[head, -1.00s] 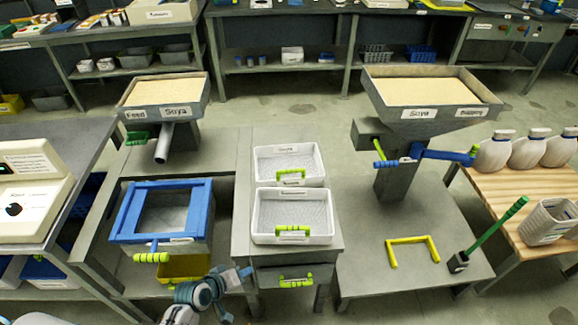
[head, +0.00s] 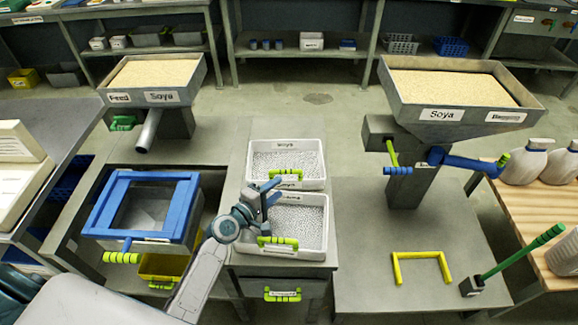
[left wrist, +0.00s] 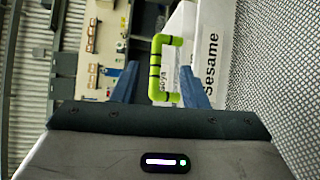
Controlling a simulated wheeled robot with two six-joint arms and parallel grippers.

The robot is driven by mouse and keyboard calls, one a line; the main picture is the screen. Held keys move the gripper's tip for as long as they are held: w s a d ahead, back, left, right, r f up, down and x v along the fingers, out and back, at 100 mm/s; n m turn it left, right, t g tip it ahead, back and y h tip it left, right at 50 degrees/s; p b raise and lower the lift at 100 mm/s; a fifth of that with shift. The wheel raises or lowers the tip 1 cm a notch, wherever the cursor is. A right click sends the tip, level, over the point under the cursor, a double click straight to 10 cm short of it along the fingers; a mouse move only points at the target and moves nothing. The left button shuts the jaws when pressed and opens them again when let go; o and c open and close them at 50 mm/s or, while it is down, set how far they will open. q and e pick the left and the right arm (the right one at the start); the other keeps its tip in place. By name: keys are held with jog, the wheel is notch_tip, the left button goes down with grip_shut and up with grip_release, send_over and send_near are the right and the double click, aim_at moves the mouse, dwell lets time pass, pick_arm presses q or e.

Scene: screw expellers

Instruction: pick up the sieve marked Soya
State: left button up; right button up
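Two white sieves with mesh floors stand one behind the other on the middle bench. The rear sieve (head: 255,161) has a lime-green handle (head: 285,172) at its front, and the front sieve (head: 316,240) has one too (head: 278,241). In the left wrist view, a lime-green handle (left wrist: 156,65) stands by a small Soya label (left wrist: 162,86). A white wall beside it reads Sesame (left wrist: 210,65). My left gripper (head: 273,191) is open above the front sieve's far edge, near the rear handle. Its fingers (left wrist: 160,88) are apart, with the handle appearing between them. My right gripper is not in view.
A blue-framed box (head: 107,208) stands at left. Hoppers marked Soya stand at the back left (head: 170,97) and right (head: 440,115).

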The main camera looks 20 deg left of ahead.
aim_at(292, 173)
pick_arm(q)
jog(key=x, duration=0.3)
jog(key=p+x, duration=0.1)
jog(key=x, duration=0.2)
jog(key=shift+w+r, duration=0.2)
jog(key=shift+w, duration=0.3)
jog(key=shift+w+d+f, duration=0.1)
jog(key=shift+w, duration=0.3)
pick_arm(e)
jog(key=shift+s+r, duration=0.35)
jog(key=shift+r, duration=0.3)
pick_arm(q)
grip_shut()
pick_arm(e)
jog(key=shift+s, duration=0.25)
